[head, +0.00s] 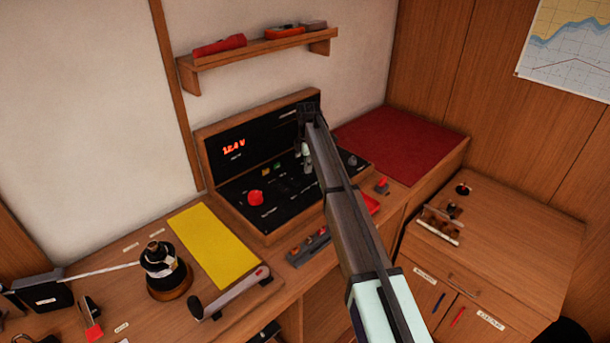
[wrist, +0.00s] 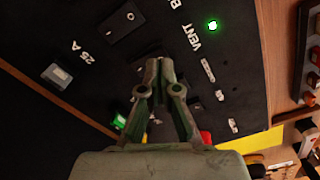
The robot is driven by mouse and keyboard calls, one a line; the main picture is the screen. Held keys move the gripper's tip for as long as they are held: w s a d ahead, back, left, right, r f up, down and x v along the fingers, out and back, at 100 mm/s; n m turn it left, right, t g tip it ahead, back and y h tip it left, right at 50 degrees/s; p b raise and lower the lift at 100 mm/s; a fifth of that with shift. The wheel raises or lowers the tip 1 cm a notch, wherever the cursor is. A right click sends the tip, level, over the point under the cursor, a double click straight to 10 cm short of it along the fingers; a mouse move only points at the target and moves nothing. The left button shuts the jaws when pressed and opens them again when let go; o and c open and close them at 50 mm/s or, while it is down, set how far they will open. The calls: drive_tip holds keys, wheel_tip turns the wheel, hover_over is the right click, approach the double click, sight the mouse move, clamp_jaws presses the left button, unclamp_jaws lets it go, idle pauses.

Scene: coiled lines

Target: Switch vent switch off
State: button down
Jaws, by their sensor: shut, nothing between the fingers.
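The control panel (head: 283,208) is a black face in a wooden case. In the wrist view, a VENT label (wrist: 196,38) stands beside a lit green lamp (wrist: 212,25). A black rocker switch (wrist: 122,20) with a white mark lies left of that label; I cannot tell for certain that it is the vent switch. My gripper (wrist: 158,64) is shut and empty over the panel, its fingertips overlapping a second dark switch (wrist: 143,68). Contact cannot be told. In the head view my gripper (head: 307,163) is partly hidden by my arm, which also covers the panel's right part.
A grey button (wrist: 57,75) sits near the 25 A label. A red knob (head: 255,198) stands on the panel's left. A yellow sheet (head: 215,247), a winch (head: 163,272) and a crank handle (head: 230,293) lie left on the desk. A shelf (head: 262,48) hangs above.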

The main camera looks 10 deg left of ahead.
sight(308, 176)
drive_tip(key=shift+f+b, duration=0.3)
drive_tip(key=shift+f, duration=0.65)
idle(0.6)
drive_tip(key=shift+r, duration=0.15)
drive_tip(key=shift+r+p, duration=1.45)
drive_tip(key=shift+r, duration=1.9)
